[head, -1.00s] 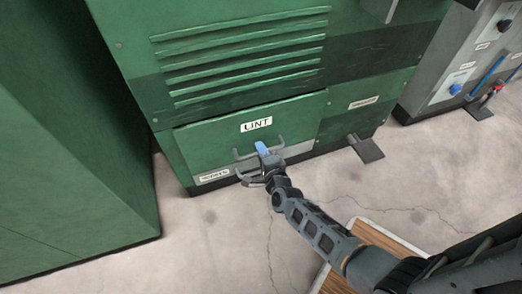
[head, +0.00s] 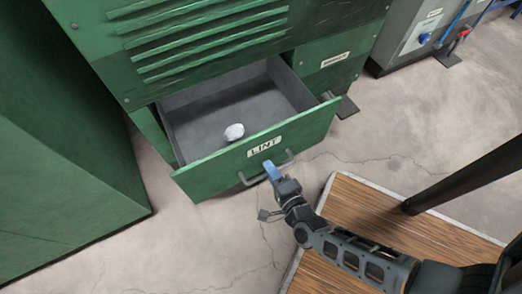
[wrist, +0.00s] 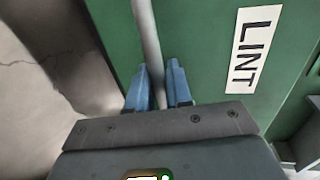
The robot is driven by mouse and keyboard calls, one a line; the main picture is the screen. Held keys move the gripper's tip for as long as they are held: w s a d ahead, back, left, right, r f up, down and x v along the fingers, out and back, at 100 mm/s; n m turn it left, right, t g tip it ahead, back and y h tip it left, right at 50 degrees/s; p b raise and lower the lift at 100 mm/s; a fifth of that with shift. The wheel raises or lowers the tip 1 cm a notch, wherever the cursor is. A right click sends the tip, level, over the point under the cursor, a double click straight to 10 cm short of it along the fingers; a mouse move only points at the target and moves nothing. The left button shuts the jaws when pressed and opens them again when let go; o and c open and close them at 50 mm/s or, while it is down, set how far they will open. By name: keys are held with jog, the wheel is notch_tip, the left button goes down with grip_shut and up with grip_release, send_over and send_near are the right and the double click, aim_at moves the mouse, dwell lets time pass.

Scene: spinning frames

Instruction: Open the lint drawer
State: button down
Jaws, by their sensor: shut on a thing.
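The lint drawer (head: 205,178) is a green-fronted drawer with a white LINT label (head: 264,147), standing pulled out from the green machine. Its grey interior (head: 200,112) shows, with a white lump (head: 234,132) lying in it near the front. A grey bar handle (head: 247,181) crosses the front below the label. My gripper (head: 271,170) is at the handle, its blue fingers shut on it. In the wrist view the grey handle bar (wrist: 147,40) runs between the two blue fingertips (wrist: 161,88), with the LINT label (wrist: 250,48) to the right.
The green machine (head: 200,40) with slats rises behind the drawer. Another green cabinet (head: 65,190) stands at the left. A wooden-topped platform (head: 365,205) lies at the lower right under my arm. The concrete floor (head: 205,250) in front of the drawer is clear.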

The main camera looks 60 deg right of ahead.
jog(key=shift+f+v, duration=0.2)
jog(key=shift+v, duration=0.7)
jog(key=shift+f+v, duration=0.15)
jog(key=shift+v, duration=0.7)
jog(key=c, duration=1.2)
grip_release()
jog(key=p+v, duration=0.1)
jog(key=v, duration=0.7)
